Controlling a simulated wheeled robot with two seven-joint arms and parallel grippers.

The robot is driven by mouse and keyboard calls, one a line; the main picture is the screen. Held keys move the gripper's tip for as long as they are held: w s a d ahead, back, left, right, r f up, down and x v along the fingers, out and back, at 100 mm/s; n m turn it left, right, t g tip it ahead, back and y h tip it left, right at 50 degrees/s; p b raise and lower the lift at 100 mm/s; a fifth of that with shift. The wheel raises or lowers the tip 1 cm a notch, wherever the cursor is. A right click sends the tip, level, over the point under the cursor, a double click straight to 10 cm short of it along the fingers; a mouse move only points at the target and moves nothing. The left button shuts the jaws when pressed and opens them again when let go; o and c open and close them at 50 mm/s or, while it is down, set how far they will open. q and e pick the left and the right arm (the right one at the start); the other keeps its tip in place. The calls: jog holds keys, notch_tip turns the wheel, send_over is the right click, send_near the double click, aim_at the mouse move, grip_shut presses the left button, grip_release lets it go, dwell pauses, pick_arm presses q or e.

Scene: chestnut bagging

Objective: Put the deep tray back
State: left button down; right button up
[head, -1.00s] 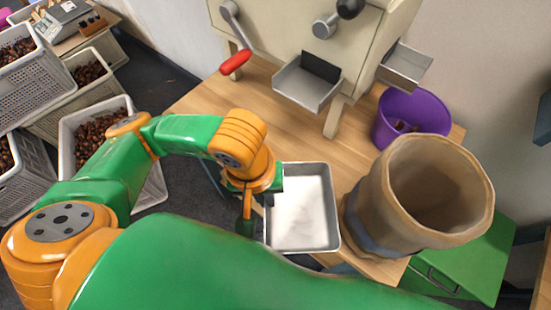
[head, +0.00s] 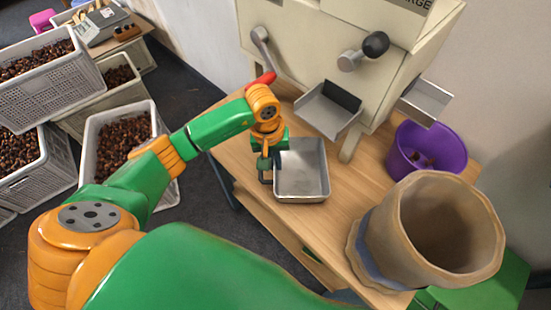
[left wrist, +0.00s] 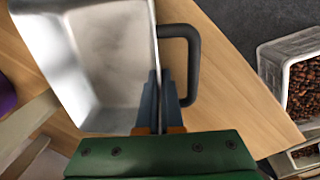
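The deep tray (head: 301,172) is a grey metal pan with raised walls, empty, in front of the machine near the table's left edge. In the left wrist view the tray (left wrist: 105,60) fills the upper left, with a dark handle loop (left wrist: 193,65) at its side. My left gripper (head: 266,168) is at the tray's left side. In the left wrist view my left gripper (left wrist: 159,88) has its fingers closed on either side of the tray's rim. I cannot tell whether the tray touches the table. My right gripper is not in view.
The cream machine (head: 315,60) with a metal chute (head: 328,108) stands behind the tray. A purple bucket (head: 428,150) and a brown sack (head: 375,235) stand on the right of the wooden table (head: 245,155). Crates of chestnuts (head: 95,150) are at left.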

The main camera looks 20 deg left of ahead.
pick_arm(q)
jog(key=shift+f, duration=0.3)
jog(key=c, duration=1.1)
grip_release()
jog(key=shift+r, duration=0.6)
jog(key=r, duration=0.3)
jog(key=r+b, duration=0.1)
jog(key=r, duration=0.3)
jog(key=a+r, duration=0.1)
jog(key=r, duration=0.3)
jog(key=shift+s+a, duration=0.1)
jog(key=shift+s, duration=0.2)
